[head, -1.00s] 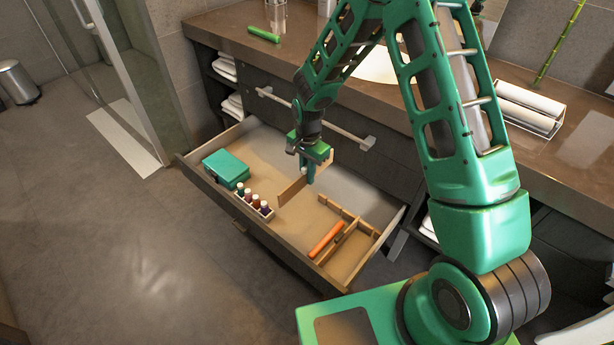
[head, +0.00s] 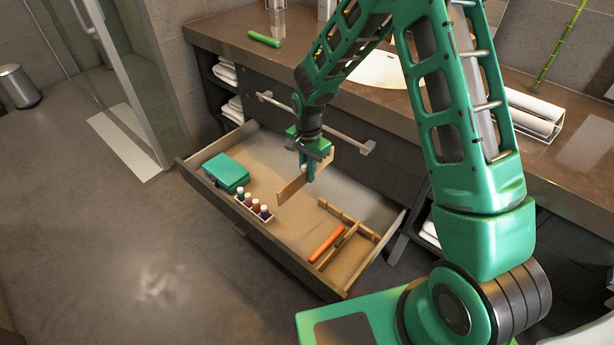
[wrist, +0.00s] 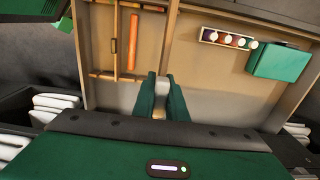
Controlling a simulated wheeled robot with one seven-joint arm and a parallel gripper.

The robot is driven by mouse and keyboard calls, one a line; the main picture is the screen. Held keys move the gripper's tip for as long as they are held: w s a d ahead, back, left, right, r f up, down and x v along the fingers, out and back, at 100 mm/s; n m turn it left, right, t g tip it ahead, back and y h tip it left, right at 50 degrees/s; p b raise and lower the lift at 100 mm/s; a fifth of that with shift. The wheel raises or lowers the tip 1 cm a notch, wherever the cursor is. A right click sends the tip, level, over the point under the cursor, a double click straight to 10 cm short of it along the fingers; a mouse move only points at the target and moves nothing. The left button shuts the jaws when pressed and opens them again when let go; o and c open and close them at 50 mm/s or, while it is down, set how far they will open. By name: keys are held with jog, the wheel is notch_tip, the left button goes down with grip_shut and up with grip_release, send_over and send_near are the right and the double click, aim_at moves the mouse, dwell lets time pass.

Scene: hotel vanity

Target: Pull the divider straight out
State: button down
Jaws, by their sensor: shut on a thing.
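The divider (head: 291,190) is a thin, flat wooden board, held upright on edge over the middle of the open drawer (head: 290,224). My gripper (head: 309,177) is shut on its upper part, and part of the board shows behind the fingers. It looks clear of the drawer floor, though the gap is hard to judge.
A teal box (head: 226,172) and a rack of small bottles (head: 254,208) are at the drawer's left. An orange stick (head: 326,244) lies beside wooden partitions (head: 350,232) at the right. The countertop (head: 235,32) overhangs behind, with a bar handle (head: 335,130) below it.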

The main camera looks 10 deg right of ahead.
jog(key=shift+r, duration=4.5)
